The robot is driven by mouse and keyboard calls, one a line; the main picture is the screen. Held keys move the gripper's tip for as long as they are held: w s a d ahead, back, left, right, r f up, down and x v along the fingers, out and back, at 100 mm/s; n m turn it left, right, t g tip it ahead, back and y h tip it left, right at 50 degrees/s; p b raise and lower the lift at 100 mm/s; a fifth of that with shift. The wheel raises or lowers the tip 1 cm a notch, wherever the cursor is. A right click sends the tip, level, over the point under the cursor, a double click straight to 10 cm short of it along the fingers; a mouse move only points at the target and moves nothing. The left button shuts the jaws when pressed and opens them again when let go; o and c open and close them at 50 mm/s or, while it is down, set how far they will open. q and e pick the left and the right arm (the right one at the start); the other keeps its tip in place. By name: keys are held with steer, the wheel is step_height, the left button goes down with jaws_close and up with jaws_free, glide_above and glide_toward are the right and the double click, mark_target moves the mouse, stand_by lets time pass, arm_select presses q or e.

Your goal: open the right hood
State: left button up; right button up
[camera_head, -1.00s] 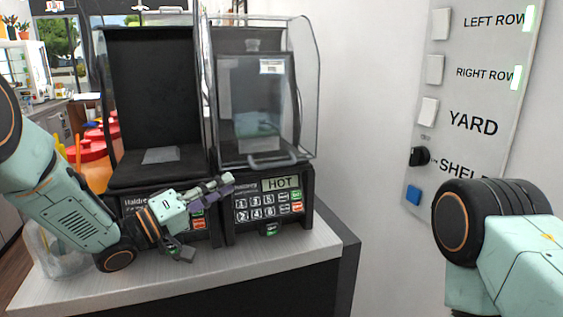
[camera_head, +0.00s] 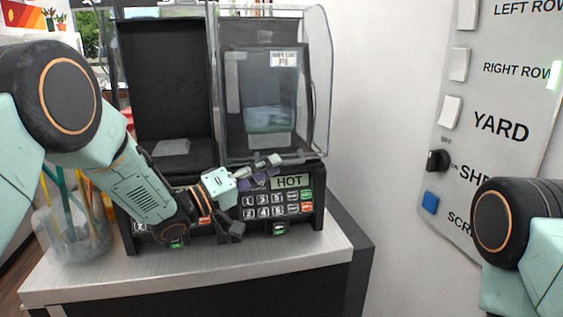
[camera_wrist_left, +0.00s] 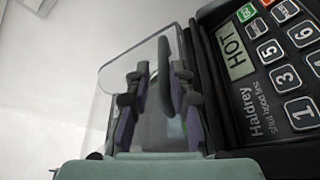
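The right hood (camera_head: 321,90) is a clear cover over the right-hand unit of the black machine. It is down, with a grey handle along its lower front edge. My left gripper (camera_head: 265,168) is at that lower edge, just above the HOT display (camera_head: 289,181). In the left wrist view the gripper (camera_wrist_left: 155,85) is open, and the dark handle (camera_wrist_left: 165,75) shows between its two fingers. I cannot tell whether either finger touches it. The clear hood (camera_wrist_left: 106,88) lies beyond the fingers. My right gripper is out of view; only part of that arm shows.
The left-hand unit (camera_head: 165,85) stands beside the right one, with my left forearm in front of its base. A clear jar (camera_head: 70,235) with sticks is on the counter (camera_head: 190,275) at left. A wall panel (camera_head: 500,130) with switches is at right.

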arm_select(q)
steer(key=shift+w+f+x, duration=0.1)
steer(key=shift+x, duration=0.65)
steer(key=shift+w+f+x, duration=0.1)
steer(key=shift+w+x, duration=0.05)
steer(key=shift+x, duration=0.6)
steer(key=shift+s+a+r, duration=0.1)
steer(key=shift+s, duration=0.1)
jaws_close()
